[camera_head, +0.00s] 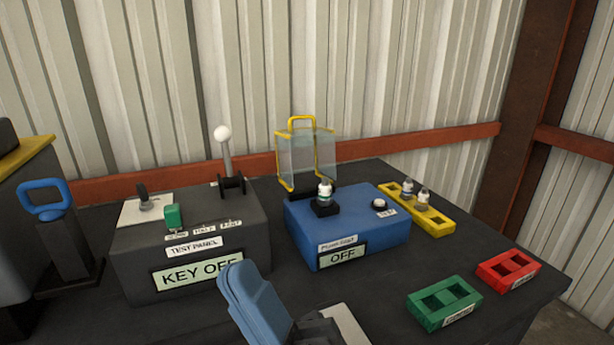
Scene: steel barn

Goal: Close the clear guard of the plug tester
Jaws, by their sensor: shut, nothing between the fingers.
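The plug tester (361,234) is a blue box on the dark bench, with a display reading OFF. Its clear guard (308,155), framed in yellow with a yellow handle (301,120) on top, stands raised at the tester's back left edge. A small plug with a white and dark body (325,192) stands upright in a black socket (324,207) in front of the guard. A round white button (379,203) is on the tester's right. Blue and dark parts of my arm show at the bottom centre, in front of the tester. My gripper's fingers are not in view.
A dark test panel (154,265) with an upright white-knobbed lever (225,150) stands left of the tester. A yellow rack (437,222) holding plugs is to the right. Green (421,310) and red (492,276) trays lie at the front right. A corrugated wall is behind.

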